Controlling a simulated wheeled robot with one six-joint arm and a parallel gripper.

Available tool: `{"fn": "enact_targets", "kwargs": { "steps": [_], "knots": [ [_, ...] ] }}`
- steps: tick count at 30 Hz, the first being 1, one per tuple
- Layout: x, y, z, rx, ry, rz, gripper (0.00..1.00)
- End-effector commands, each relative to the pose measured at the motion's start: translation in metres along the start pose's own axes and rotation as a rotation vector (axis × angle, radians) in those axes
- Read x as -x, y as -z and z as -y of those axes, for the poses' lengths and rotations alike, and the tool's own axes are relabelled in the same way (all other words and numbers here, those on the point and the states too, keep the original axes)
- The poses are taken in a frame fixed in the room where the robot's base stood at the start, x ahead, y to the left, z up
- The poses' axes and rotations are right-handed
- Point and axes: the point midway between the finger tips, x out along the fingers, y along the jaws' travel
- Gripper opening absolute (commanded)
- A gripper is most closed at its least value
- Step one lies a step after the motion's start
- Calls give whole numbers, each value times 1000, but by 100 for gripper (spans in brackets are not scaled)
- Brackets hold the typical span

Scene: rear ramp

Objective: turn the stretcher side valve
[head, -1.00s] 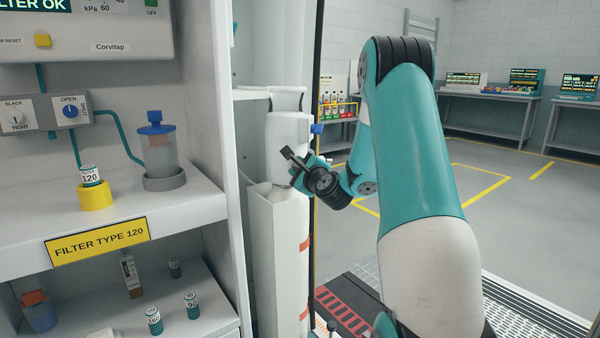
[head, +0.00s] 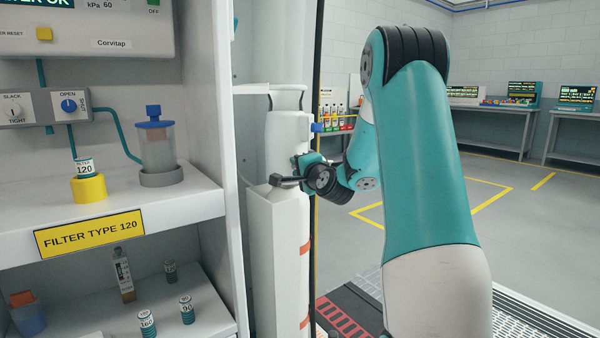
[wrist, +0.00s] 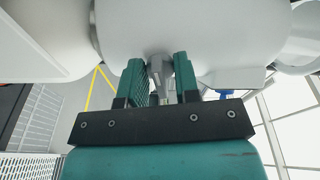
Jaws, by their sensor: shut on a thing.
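The stretcher (head: 287,130) appears to be the white rolled body standing upright beside the shelf unit. Its side valve (wrist: 160,70) shows in the wrist view as a small grey piece against the white surface, between my fingers. My gripper (wrist: 158,82) is shut on this valve, with one teal finger at each side. In the head view my gripper (head: 306,161) is at the right side of the white body, and the valve is hidden behind the gripper and wrist.
A blue knob (head: 317,127) sits just above my gripper. The shelf unit (head: 150,215) with filter cans stands at the left. A dark post (head: 317,60) rises close behind the white body. Open floor (head: 520,215) lies at the right, with workbenches (head: 490,115) beyond.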

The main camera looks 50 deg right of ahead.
Motion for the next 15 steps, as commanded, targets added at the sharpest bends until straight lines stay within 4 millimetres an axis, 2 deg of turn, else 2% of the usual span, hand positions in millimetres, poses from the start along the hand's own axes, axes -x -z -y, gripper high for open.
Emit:
{"fn": "enact_targets", "kwargs": {
  "steps": [15],
  "knots": [
    [1, -1, -3, 60, -7, 2, 6]
  ]
}}
